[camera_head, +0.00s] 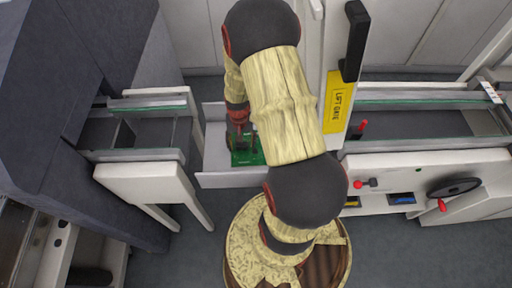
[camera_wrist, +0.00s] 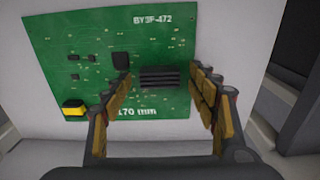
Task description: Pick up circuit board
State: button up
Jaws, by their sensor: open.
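The green circuit board (camera_wrist: 90,40) lies flat on a pale surface in the wrist view. It carries black chips, a yellow part and white print. My gripper (camera_wrist: 168,92) is open over the board's lower part, with its two fingers on either side of a black ribbed block (camera_wrist: 164,77). I cannot tell whether the fingers touch the board. In the head view the board (camera_head: 243,158) shows in part on the light tray (camera_head: 216,162). My arm hides its right side there.
A white gate post with a yellow "LIFT GATE" label (camera_head: 338,103) stands right of my arm. A conveyor section (camera_head: 140,154) lies left of the tray, and another rail section (camera_head: 420,104) lies right. A red-knobbed lever (camera_head: 361,127) and handwheel (camera_head: 455,187) are at the right.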

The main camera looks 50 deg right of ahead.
jog(key=shift+r, duration=0.1)
jog(key=shift+c, duration=0.5)
grip_shut()
dwell(0.3)
